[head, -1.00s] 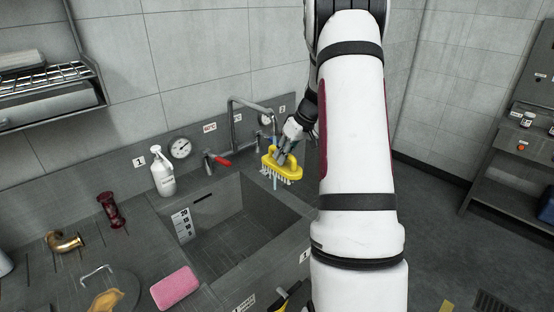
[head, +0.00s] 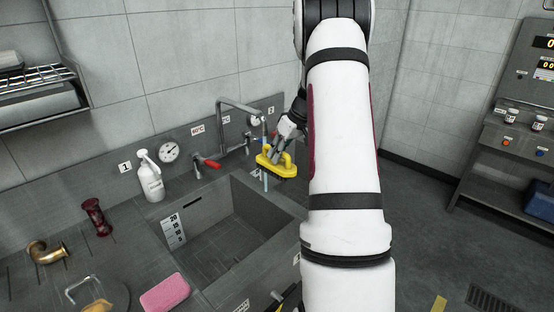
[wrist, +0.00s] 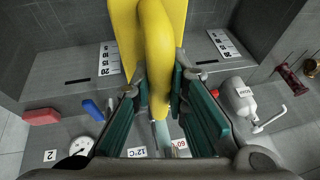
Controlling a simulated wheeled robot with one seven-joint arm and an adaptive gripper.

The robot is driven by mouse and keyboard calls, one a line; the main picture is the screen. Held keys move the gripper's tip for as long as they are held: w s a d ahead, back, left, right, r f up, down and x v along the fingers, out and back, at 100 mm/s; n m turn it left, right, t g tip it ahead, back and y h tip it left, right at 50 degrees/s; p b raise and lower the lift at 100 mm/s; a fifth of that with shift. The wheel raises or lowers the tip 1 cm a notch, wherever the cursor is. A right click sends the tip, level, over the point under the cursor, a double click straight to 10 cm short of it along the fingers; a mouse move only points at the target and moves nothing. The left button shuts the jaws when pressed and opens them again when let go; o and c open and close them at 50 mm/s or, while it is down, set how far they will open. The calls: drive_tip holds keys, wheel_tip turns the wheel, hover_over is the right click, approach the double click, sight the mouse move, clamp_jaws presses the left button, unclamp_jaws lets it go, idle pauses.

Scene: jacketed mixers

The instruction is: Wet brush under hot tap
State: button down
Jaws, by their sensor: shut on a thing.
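The yellow brush (head: 270,163) is held level above the right part of the sink, below the tap spout (head: 240,103). A thin pale-blue stream shows above the brush and below it (head: 265,184). The brush's underside looks dark. My gripper (head: 284,149) is shut on the brush's handle. In the wrist view the yellow handle (wrist: 157,55) sits between the green finger pads. The red-handled valve (head: 207,163) is on the wall near a 60°C label (head: 197,130). A blue valve handle (wrist: 93,110) shows in the wrist view.
The sink basin (head: 190,247) with a level scale (head: 172,230) is open below.

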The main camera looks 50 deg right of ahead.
drive_tip(key=shift+s+a+r+p, duration=0.1)
drive_tip(key=shift+s+a+p, duration=0.25)
drive_tip(key=shift+a, duration=0.35)
drive_tip(key=shift+s+a+p, duration=0.1)
drive_tip(key=shift+a+p, duration=0.3)
drive_tip(key=shift+a, duration=0.25)
drive_tip(key=shift+s+a+p, duration=0.2)
drive_tip(key=shift+a+p, duration=0.2)
drive_tip(key=shift+a, duration=0.45)
drive_tip(key=shift+s+a+p, duration=0.2)
drive_tip(key=shift+a+p, duration=0.15)
drive_tip(key=shift+a, duration=0.45)
drive_tip(key=shift+s+a+p, duration=0.2)
drive_tip(key=shift+a+p, duration=0.2)
drive_tip(key=shift+a, duration=0.45)
drive_tip(key=s+a+r+p, duration=0.1)
drive_tip(key=a+r+p, duration=0.2)
drive_tip(key=a, duration=0.1)
drive_tip(key=shift+s+a+r, duration=0.2)
drive_tip(key=shift+a+r, duration=0.2)
